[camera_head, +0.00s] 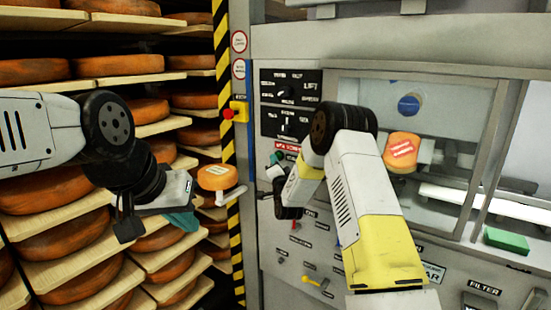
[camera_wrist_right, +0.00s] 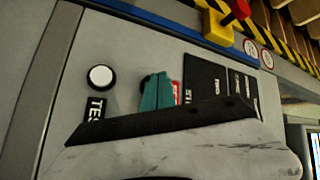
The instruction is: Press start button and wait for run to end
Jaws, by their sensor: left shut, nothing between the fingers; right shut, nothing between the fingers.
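My right gripper (camera_head: 277,157) is shut and empty, its teal fingertips at the panel of the grey machine just below the black lettered plate. In the right wrist view its teal fingers (camera_wrist_right: 156,92) point at the panel, between a white round button (camera_wrist_right: 100,77) with a label starting "TES" and a black plate. A red label (camera_wrist_right: 177,92) shows partly beside the fingers. The start button cannot be made out; the fingers cover that part of the panel, and contact cannot be told. My left gripper (camera_head: 183,220) is shut and empty in front of the shelves.
Shelves (camera_head: 130,77) of orange cheese wheels fill the left. A red knob on a yellow box (camera_head: 238,112) sits by the striped post. A small labelled cheese (camera_head: 217,178) stands near the post; another (camera_head: 402,150) is at the window. A green block (camera_head: 506,240) lies at right.

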